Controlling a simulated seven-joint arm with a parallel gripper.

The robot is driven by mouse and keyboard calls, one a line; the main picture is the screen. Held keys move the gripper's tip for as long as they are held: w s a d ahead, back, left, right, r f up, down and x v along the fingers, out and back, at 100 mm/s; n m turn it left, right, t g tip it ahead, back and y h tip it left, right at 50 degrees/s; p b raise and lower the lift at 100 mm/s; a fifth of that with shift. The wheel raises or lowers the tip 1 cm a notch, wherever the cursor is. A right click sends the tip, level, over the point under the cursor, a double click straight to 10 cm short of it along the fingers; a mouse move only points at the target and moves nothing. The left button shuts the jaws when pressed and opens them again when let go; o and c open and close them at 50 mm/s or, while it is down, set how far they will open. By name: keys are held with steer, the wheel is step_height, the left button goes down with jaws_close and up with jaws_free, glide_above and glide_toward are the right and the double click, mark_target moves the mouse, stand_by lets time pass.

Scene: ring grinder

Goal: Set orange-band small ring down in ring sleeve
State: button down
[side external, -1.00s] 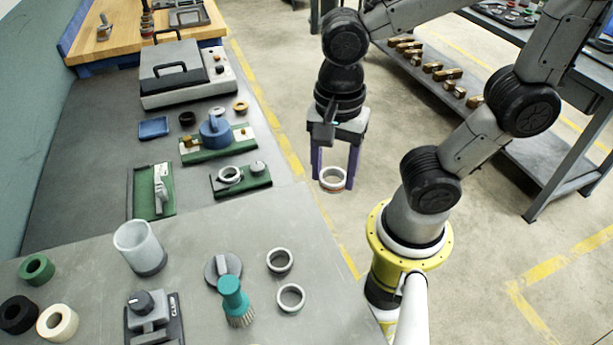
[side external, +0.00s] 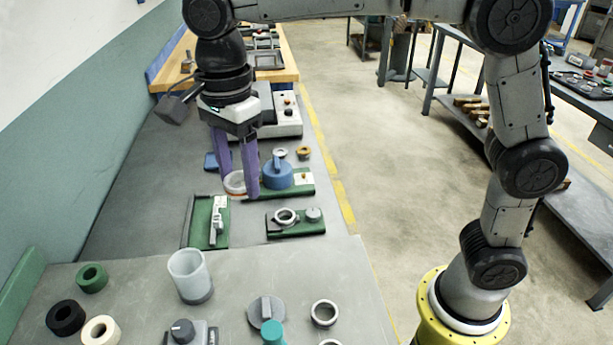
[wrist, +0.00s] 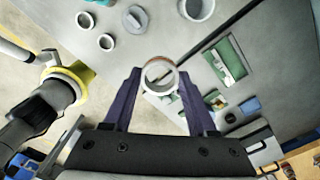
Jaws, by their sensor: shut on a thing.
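The small ring (side external: 234,187), pale with an orange band low on its side, is held between the purple fingers of my gripper (side external: 239,189). It hangs above the dark bench, in front of the blue-knobbed fixture in the side view. The wrist view shows the ring (wrist: 161,90) gripped at the fingertips, its opening facing the camera. An upright, open, pale cylinder (side external: 190,277) stands on the near grey table, apart from the ring; it also shows in the wrist view (wrist: 197,15). I cannot tell which part is the ring sleeve.
Green-based fixtures stand on the bench: one with a silver clamp (side external: 216,222), one with a ring and knob (side external: 296,220), and one with a blue knob (side external: 278,174). Green (side external: 92,278), black (side external: 66,316) and cream (side external: 101,332) rings lie at lower left.

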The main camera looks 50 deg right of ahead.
steer(key=w+a+f, duration=0.3)
steer(key=w+a, duration=0.3)
step_height(320, 180, down, 11)
steer(key=w+a, duration=0.1)
steer(key=a, duration=0.1)
steer(key=shift+w+a+r+n, duration=0.15)
steer(key=shift+a+n, duration=0.25)
steer(key=shift+c, duration=0.6)
jaws_free()
steer(key=shift+r, duration=0.1)
